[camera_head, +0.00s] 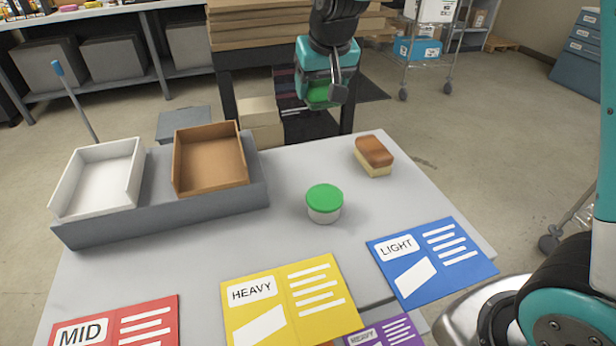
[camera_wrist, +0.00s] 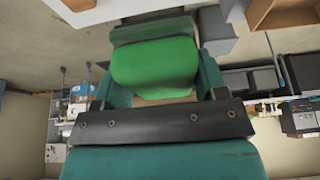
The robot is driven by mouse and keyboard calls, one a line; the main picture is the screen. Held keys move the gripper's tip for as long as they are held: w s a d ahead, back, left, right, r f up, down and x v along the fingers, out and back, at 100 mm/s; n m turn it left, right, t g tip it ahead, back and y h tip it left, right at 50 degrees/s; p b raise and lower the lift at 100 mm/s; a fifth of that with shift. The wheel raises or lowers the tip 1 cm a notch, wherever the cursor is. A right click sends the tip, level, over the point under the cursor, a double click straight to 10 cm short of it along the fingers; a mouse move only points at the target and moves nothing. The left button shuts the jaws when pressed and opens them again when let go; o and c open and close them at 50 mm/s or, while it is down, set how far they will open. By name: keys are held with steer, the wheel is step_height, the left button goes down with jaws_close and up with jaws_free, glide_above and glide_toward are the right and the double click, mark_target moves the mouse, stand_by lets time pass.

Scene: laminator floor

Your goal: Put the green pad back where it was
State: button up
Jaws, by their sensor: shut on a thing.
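My gripper (camera_head: 322,100) is above the far edge of the grey table, shut on the green pad (camera_head: 318,92). In the wrist view the green pad (camera_wrist: 155,65) fills the space between the jaws, with nothing under it but floor far below. In the head view the jaws hide part of the pad. The gripper is beyond and above a round tub with a green lid (camera_head: 324,203), and apart from it.
On the table are a white tray (camera_head: 66,196) and a brown tray (camera_head: 178,178) in a grey holder, a brown-and-cream block (camera_head: 374,155), and red (camera_head: 143,314), yellow (camera_head: 325,328), blue (camera_head: 460,270) and purple (camera_head: 408,334) cards. The tabletop around the tub is clear. Stacked boards (camera_head: 260,42) stand behind.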

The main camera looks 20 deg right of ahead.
glide_above(313, 174)
steer(key=s, duration=0.1)
steer(key=f, duration=1.4)
steer(key=shift+s+f, duration=0.1)
steer(key=shift+s, duration=0.1)
steer(key=shift+f, duration=2.6)
steer(key=shift+f, duration=0.1)
steer(key=shift+f, duration=0.15)
steer(key=o, duration=0.9)
